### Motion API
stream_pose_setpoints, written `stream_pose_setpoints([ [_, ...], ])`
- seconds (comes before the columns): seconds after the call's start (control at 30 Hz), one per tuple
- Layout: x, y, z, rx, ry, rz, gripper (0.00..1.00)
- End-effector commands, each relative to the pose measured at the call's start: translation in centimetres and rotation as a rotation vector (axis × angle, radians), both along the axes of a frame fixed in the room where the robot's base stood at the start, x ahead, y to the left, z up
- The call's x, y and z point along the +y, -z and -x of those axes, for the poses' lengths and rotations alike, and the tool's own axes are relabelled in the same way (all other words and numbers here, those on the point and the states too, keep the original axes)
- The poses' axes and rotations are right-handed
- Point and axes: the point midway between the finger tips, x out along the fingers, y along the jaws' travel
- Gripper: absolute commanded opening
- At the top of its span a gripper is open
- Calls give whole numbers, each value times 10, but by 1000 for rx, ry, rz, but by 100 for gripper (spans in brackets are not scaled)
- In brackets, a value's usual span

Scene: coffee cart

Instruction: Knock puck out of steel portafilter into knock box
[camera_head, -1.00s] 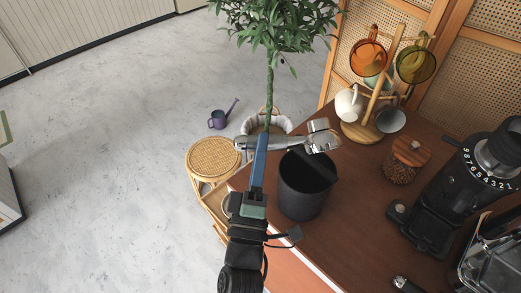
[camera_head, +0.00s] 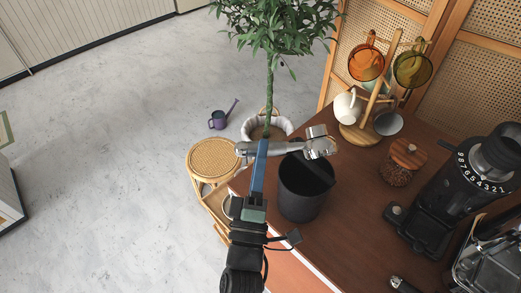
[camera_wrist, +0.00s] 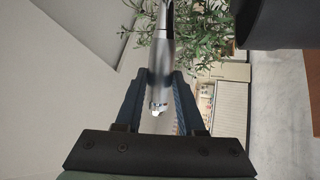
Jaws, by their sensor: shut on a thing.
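The steel portafilter (camera_head: 317,144) is held roughly level, its handle to the left and its head to the right above the far rim of the knock box. My gripper (camera_head: 261,146) is shut on its handle, left of the box. The wrist view shows the handle (camera_wrist: 162,48) between my two blue fingers (camera_wrist: 160,88). The knock box (camera_head: 301,197) is a black round bin with a bar across its mouth, standing near the left edge of the counter. A dark part of it shows in the wrist view (camera_wrist: 282,22). The puck cannot be made out.
A rattan stool (camera_head: 213,158) and a potted plant (camera_head: 268,95) stand on the floor beyond the counter's edge.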

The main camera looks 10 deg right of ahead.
Motion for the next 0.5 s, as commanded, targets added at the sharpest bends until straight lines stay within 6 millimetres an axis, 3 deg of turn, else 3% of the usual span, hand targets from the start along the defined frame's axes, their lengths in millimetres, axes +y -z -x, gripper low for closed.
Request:
stream_pose_setpoints([
  [0.07,0,19,0,-7,2,5,0],
  [0.1,-1,10,0,-9,2,5,0],
  [0.27,-1,-2,0,-8,2,4,0],
  [0.5,-1,-40,0,-8,3,4,0],
])
